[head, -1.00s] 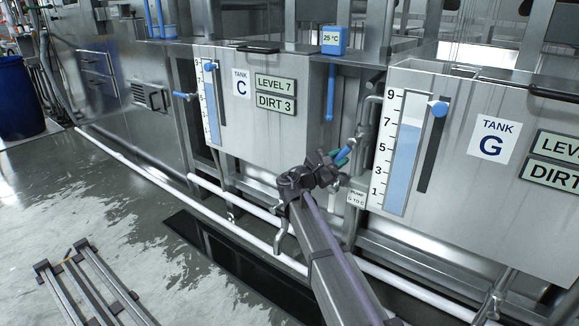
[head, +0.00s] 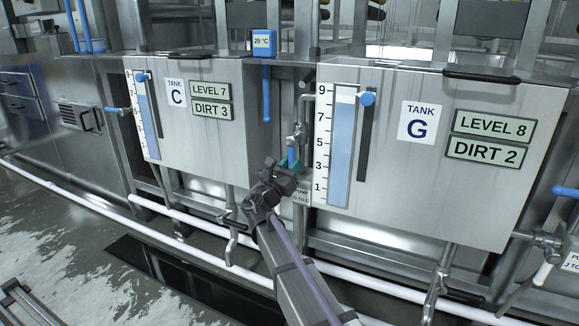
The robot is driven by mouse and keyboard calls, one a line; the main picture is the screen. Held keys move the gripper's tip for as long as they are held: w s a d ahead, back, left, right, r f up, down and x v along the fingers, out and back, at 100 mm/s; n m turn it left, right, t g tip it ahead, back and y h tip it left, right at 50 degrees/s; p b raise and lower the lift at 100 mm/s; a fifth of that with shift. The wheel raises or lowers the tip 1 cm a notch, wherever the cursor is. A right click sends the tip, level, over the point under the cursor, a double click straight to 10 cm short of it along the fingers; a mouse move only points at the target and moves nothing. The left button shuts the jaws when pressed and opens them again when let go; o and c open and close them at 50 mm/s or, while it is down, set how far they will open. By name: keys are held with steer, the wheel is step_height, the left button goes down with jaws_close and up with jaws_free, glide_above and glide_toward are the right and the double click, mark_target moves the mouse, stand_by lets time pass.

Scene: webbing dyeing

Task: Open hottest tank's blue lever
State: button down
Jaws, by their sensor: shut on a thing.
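Tank C (head: 205,140) and tank G (head: 400,190) stand side by side in the head view. A blue lever (head: 293,153) hangs from a valve on the pipe between them. My gripper (head: 288,168) is shut on the lower end of this lever, hiding part of it. A blue thermometer box (head: 264,43) above the gap reads 25 °C, with a blue probe hanging below. Another blue lever (head: 118,110) is left of tank C, and a blue lever (head: 565,191) is at the right edge. No other temperature is readable.
Tank G's panels read level 8 and dirt 2; tank C's read level 7 and dirt 3. A pump label (head: 301,193) is partly hidden beside my gripper. White pipes (head: 190,213) run low along the tanks. A dark floor channel (head: 170,275) and wet floor lie in front.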

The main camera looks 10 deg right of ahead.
stand_by(0.3)
steer(key=c, duration=1)
jaws_free()
steer(key=b+v, duration=0.4)
steer(key=v, duration=0.6)
steer(key=shift+s+a+f, duration=0.15)
steer(key=shift+s+a, duration=0.05)
steer(key=shift+s, duration=0.15)
